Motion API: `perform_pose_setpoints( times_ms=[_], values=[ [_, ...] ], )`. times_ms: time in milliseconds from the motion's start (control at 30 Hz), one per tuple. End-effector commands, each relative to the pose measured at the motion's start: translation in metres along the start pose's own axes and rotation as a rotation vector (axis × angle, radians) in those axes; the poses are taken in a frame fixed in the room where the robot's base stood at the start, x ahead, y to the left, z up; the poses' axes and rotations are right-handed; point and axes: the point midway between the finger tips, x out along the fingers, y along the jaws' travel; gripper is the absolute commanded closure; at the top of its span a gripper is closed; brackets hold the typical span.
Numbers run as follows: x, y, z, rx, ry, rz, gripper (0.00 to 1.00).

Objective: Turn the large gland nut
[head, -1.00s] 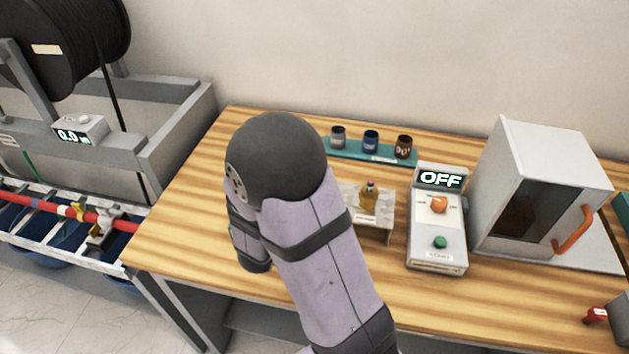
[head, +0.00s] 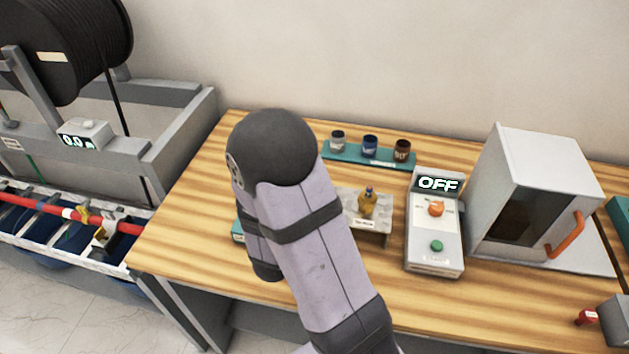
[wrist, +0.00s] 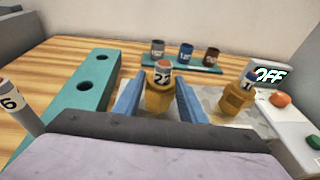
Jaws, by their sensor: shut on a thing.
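In the wrist view a brass gland nut (wrist: 158,100) with a grey top marked 22 stands between the two blue fingers of my gripper (wrist: 157,97). The fingers are shut on it from both sides. A second brass nut (wrist: 236,98) with a marked top stands to its right on the pale bench block. This second nut also shows in the head view (head: 367,203), upright on the block (head: 382,227). In the head view my arm hides my gripper and the nut it holds. I cannot tell whether the held nut is seated or raised.
A teal block (wrist: 75,108) with holes lies left of my gripper, near a pale piece marked 6 (wrist: 12,103). Three small cups stand on a teal strip (head: 345,155) behind. A control box (head: 433,262) reading OFF and a white oven (head: 502,180) stand right.

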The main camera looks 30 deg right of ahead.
Motion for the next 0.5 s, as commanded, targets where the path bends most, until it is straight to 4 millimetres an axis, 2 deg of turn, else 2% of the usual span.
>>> perform_pose_setpoints(
  times_ms=[500],
  values=[
    [0.002,0.0007,0.0079,-0.013,-0.018,0.024,0.85]
  ],
)
